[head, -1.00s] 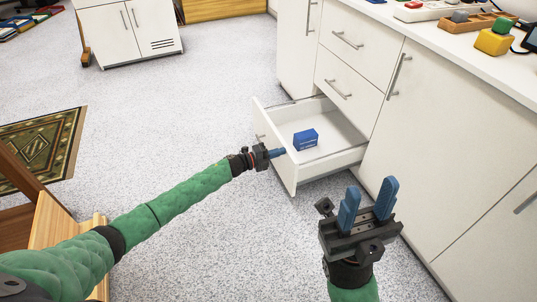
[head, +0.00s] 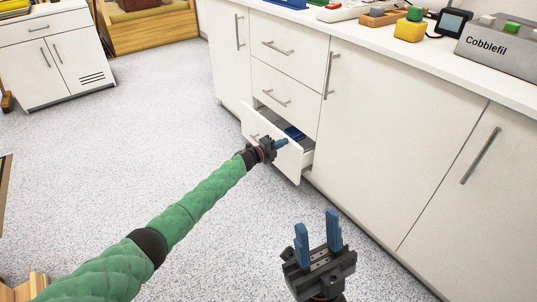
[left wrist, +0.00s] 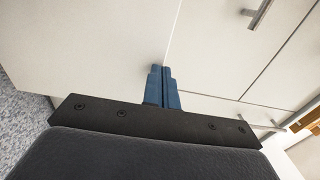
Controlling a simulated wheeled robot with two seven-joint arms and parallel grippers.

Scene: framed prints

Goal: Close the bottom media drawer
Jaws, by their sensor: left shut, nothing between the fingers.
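The bottom media drawer (head: 291,160) is white and stands partly out of the white cabinet, below two shut drawers. A blue box (head: 294,133) lies inside it, mostly hidden by the drawer front. My left gripper (head: 282,143) is at the drawer front's outer face, near its top edge; I cannot tell for sure whether it touches. Its blue fingers are together and empty, as the left wrist view (left wrist: 162,86) also shows against white panels. My right gripper (head: 318,240) is open and empty, low in front of the cabinet, fingers pointing up.
A white cabinet (head: 50,60) stands at the far left. The speckled floor (head: 150,130) between is clear.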

